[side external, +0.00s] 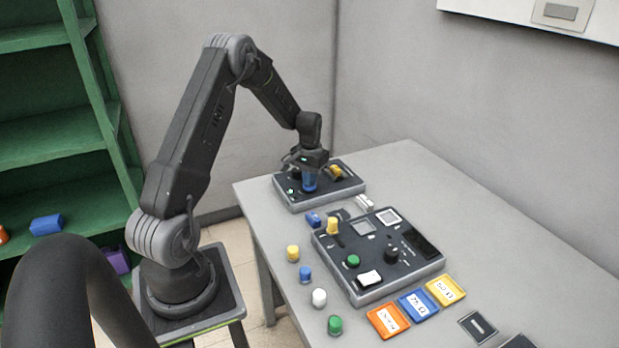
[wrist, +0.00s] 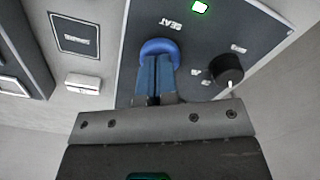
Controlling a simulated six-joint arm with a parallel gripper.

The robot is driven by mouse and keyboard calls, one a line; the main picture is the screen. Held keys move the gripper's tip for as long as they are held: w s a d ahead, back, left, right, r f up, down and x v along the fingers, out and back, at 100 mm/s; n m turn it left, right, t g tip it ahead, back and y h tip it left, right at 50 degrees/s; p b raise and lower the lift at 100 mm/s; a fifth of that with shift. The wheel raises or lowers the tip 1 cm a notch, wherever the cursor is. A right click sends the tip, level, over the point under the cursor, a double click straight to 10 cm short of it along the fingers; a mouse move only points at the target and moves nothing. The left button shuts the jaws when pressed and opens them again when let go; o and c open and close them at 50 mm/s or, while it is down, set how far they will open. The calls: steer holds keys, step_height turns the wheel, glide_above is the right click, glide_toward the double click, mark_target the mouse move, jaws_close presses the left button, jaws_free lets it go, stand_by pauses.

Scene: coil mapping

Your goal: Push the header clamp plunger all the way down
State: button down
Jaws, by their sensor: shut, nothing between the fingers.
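In the wrist view a round blue cap (wrist: 160,46), which I take as the plunger, sits on the dark panel (wrist: 200,30) beside the word SEAT. My gripper (wrist: 155,62) is shut and holds nothing. Its blue fingers point at the cap, and the tips overlap its near edge in this view. In the side view my gripper (side external: 309,184) is over the far dark box (side external: 325,203). Finger and cap colours blend there, so I cannot tell contact or how far down the cap is.
A black knob (wrist: 226,70) and a lit green lamp (wrist: 200,6) are close to the cap. A yellow part (side external: 337,171) stands on the same box. A larger control box (side external: 372,291), loose coloured knobs and labelled trays (side external: 417,303) lie nearer.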

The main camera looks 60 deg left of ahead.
step_height(320, 180, up, 8)
steer(key=shift+r, duration=0.25)
stand_by(0.5)
stand_by(0.4)
steer(key=s+d+r+m+t+y, duration=0.1)
steer(key=s+d+r, duration=0.1)
steer(key=d+r, duration=0.55)
steer(key=s+d+r+m+t, duration=0.15)
steer(key=d+r, duration=0.35)
steer(key=d, duration=0.5)
steer(key=s+d+r+m+t+h, duration=0.1)
steer(key=s+d+r+m+t, duration=0.2)
steer(key=s+d, duration=1)
steer(key=shift+s+d, duration=0.35)
steer(key=shift+s, duration=0.5)
